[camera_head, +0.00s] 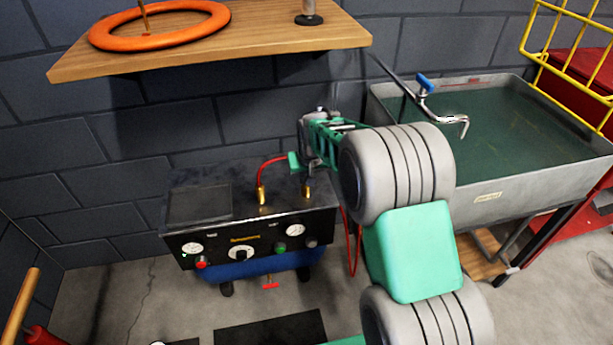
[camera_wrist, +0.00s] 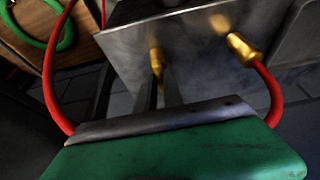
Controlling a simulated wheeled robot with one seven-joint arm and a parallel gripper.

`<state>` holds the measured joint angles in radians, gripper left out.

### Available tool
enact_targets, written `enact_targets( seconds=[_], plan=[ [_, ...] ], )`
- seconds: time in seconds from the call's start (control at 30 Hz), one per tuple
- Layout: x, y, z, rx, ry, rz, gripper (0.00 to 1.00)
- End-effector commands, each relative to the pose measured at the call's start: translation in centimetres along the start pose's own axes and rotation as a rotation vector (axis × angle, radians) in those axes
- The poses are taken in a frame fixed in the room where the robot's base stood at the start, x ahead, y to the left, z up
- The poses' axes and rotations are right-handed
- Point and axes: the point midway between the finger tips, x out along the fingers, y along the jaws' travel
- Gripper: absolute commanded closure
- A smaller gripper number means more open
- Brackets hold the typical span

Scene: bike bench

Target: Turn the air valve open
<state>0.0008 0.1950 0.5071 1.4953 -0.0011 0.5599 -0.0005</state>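A compressor unit (camera_head: 250,225) with a dark metal top stands against the wall in the head view. No label that I can read names the air valve. Its front has a white-dial knob (camera_head: 241,253), and a red T-shaped handle (camera_head: 270,283) sits below. Two brass fittings stand on top, the left one (camera_head: 262,197) with a red hose. My gripper (camera_head: 307,186) points down at the right brass fitting (camera_head: 306,193). In the wrist view my two dark fingers (camera_wrist: 160,92) show a narrow gap, with a brass fitting (camera_wrist: 157,62) at their tips. Whether they grip it is unclear.
A wooden shelf (camera_head: 210,50) with an orange ring (camera_head: 158,27) overhangs the unit. A grey sink (camera_head: 480,180) with a blue-handled tap (camera_head: 425,84) stands to the right. The red hose (camera_wrist: 50,70) loops beside my gripper in the wrist view.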

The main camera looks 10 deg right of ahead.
Motion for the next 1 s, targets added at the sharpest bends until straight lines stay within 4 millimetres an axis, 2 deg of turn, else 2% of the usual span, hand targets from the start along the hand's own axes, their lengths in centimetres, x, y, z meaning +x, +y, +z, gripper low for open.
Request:
enact_targets(
  seconds=[0.1, 0.67, 1.0],
  plan=[
    [0.00, 0.02, -0.01, 0.000, 0.000, 0.001, 1.00],
    [-0.04, 0.11, -0.01, -0.007, 0.000, -0.002, 1.00],
    [-0.14, 0.35, -0.08, -0.132, 0.000, -0.054, 1.00]
  ],
)
